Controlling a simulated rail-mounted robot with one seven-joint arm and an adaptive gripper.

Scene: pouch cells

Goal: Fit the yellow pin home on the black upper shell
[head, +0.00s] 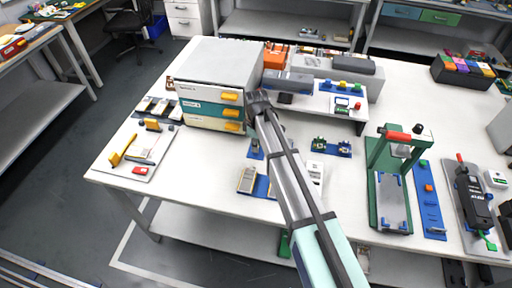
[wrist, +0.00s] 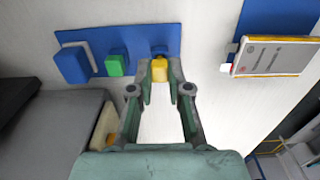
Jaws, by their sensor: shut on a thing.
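The yellow pin (wrist: 159,69) is between my gripper's (wrist: 160,72) fingertips in the wrist view, and the fingers are shut on it. It is at the end of a blue strip (wrist: 139,38); I cannot tell whether it still touches the strip. In the head view my gripper (head: 258,97) is beside the drawer cabinet, and the pin is hidden there. A long black housing (head: 474,197) lies on a grey board at the far right of the table, well away from my gripper; it may be the black upper shell.
The drawer cabinet (head: 212,80) stands close to my gripper, with a yellow handle (wrist: 105,125) near the left finger. The strip also holds a green block (wrist: 116,63) and a blue block (wrist: 72,63). A pouch cell (wrist: 272,56) lies to the right.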

